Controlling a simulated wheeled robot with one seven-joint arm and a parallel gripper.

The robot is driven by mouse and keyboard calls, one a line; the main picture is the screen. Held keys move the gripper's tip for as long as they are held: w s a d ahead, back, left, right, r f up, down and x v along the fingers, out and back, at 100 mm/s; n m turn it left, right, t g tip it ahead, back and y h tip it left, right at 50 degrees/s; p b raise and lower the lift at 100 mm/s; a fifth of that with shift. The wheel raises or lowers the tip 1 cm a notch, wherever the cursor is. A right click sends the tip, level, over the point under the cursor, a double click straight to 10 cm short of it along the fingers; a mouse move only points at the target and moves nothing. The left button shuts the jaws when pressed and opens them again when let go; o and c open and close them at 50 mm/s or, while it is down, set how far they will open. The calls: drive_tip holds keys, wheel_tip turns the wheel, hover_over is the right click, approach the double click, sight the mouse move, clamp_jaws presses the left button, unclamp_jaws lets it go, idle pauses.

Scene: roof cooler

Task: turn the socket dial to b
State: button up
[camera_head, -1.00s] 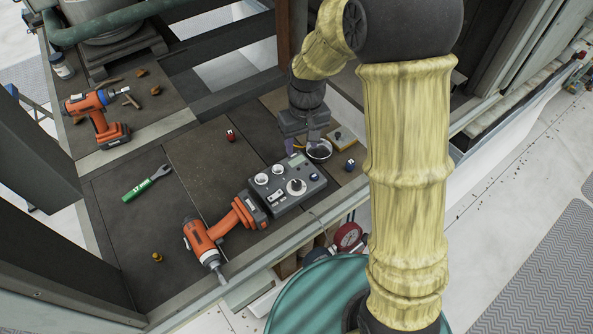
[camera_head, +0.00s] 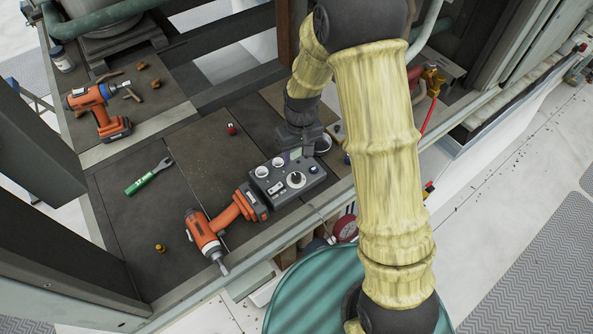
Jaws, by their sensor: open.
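A dark grey control box (camera_head: 270,205) lies on the dark deck with several round fittings and a small display on its top. A black dial with a white face (camera_head: 296,180) sits near the middle of the box. I cannot read any letters around it. My gripper (camera_head: 299,153) points down just above the far edge of the box, behind the dial and apart from it. Its jaws are open, with nothing visible between them. It hides part of the box's far side.
An orange impact driver (camera_head: 203,234) lies against the box's left end. A round cup (camera_head: 323,146) stands right of my gripper.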

sight(297, 175)
wheel_tip(297, 175, down, 10)
drive_tip(key=shift+s+a+f+p, duration=0.1)
drive_tip(key=shift+a+p, duration=0.05)
drive_tip(key=shift+p, duration=1)
drive_tip(key=c, duration=1)
